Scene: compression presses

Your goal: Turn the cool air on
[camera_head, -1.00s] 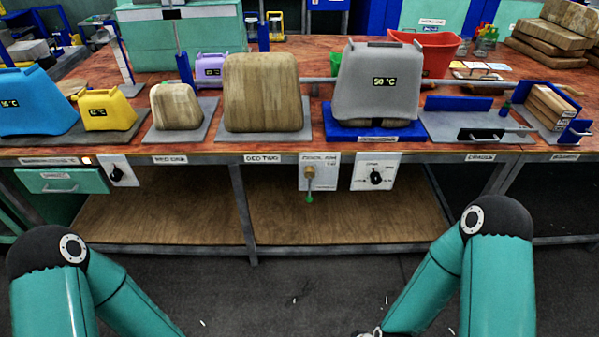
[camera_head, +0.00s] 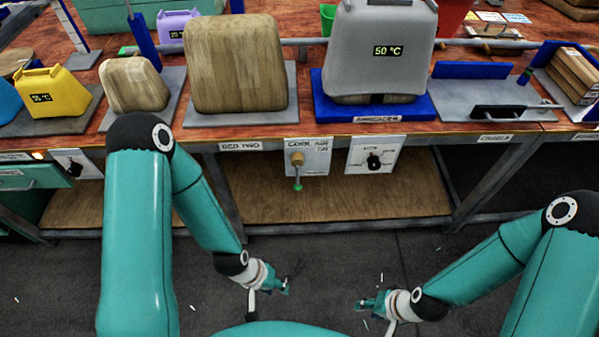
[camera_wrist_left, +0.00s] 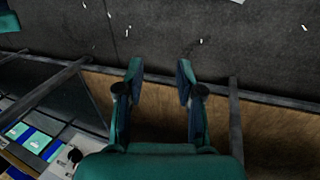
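The cool air panel (camera_head: 318,153) is a white plate on the table's front edge, labelled "COOL AIR". A brass-coloured valve (camera_head: 297,159) sits on it, with a thin lever hanging down to a green tip (camera_head: 298,187). My left gripper (camera_head: 284,287) is low over the floor, below the valve and apart from it. In the left wrist view its two fingers (camera_wrist_left: 160,78) are spread with nothing between them. My right gripper (camera_head: 364,304) is also low, to the right of the left one and touching nothing visible; its finger gap is too small to judge.
A white panel with a black knob (camera_head: 374,160) is right of the valve. A grey cover reading 50 °C (camera_head: 385,50) stands on a blue base above. A wooden lower shelf (camera_head: 335,200) and metal table legs lie behind my grippers. The floor (camera_head: 330,262) around them is mostly clear.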

